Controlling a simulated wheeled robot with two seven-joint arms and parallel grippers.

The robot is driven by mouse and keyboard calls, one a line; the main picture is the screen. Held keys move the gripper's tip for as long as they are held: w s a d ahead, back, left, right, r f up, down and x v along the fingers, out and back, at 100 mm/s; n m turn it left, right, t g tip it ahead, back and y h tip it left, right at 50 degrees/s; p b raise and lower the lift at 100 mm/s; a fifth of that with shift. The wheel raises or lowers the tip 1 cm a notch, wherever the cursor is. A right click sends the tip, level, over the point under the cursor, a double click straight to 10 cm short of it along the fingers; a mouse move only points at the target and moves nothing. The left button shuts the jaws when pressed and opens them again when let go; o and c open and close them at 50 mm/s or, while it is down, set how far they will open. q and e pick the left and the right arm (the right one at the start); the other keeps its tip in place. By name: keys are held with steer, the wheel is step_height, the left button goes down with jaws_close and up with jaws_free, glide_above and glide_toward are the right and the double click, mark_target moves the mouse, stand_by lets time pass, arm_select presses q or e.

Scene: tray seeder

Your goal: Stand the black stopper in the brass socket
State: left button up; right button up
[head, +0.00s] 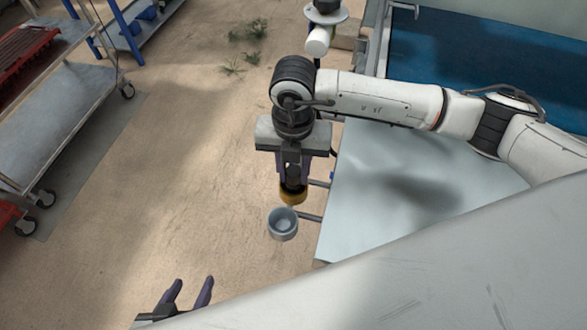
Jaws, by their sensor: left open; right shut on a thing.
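The brass socket (293,198) shows as a yellow-gold ring below my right gripper, left of the pale table. My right gripper (293,178) points down and is shut on the black stopper (293,184), a small dark piece between its fingers. The stopper is directly over or inside the brass socket in this view. I cannot tell how deep it sits, and the fingers hide most of it. My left gripper (188,292) is open and empty at the bottom, well apart from the socket.
A grey cup-shaped socket (283,224) sits just in front of the brass one, by a rod (309,217) from the pale table (420,190). A metal shelf cart (60,125) stands at the left. The sandy floor between is clear.

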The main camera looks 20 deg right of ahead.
steer(key=shift+f, duration=0.15)
steer(key=o, duration=0.8)
